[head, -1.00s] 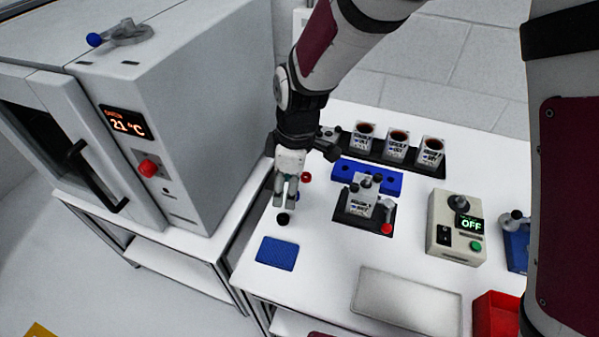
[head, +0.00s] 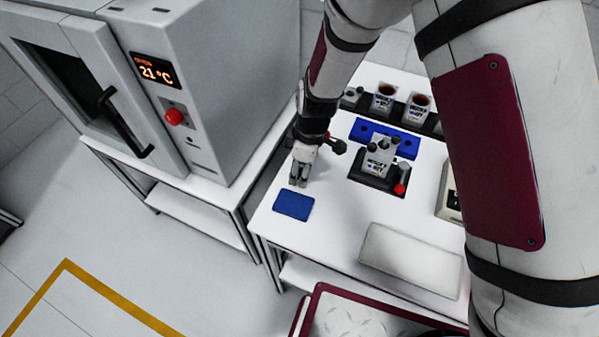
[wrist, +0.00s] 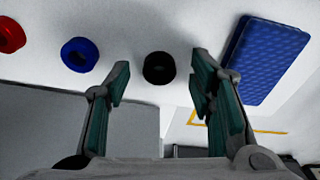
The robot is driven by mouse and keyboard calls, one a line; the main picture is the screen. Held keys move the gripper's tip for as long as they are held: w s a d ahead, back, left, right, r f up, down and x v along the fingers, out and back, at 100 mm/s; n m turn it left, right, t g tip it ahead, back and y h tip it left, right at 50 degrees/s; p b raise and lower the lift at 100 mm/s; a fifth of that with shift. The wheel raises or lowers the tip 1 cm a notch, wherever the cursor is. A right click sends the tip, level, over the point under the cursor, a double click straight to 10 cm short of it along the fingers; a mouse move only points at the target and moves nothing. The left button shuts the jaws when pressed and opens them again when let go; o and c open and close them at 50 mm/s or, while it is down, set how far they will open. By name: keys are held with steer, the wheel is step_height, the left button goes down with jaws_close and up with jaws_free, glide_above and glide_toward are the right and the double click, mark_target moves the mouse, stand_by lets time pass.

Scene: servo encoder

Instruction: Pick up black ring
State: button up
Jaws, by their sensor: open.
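The black ring (wrist: 159,68) lies on the white table in the wrist view, in the gap between my two fingertips as seen from the wrist. My gripper (wrist: 161,72) is open and empty, one finger on each side of the ring in the picture. I cannot tell whether the fingertips reach down to the ring's height. In the head view my gripper (head: 299,181) points down over the table's left part, just behind the blue mat (head: 293,205). The black ring is not discernible there, probably hidden by the fingers.
A blue ring (wrist: 80,54) and a red ring (wrist: 10,36) lie left in the wrist view. The blue mat (wrist: 265,58) is close on the right. A black fixture (head: 378,182), blue block (head: 385,138) and pale tray (head: 411,260) stand right. An oven (head: 200,90) stands left.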

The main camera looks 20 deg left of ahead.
steer(key=shift+f, duration=0.1)
steer(key=c, duration=1)
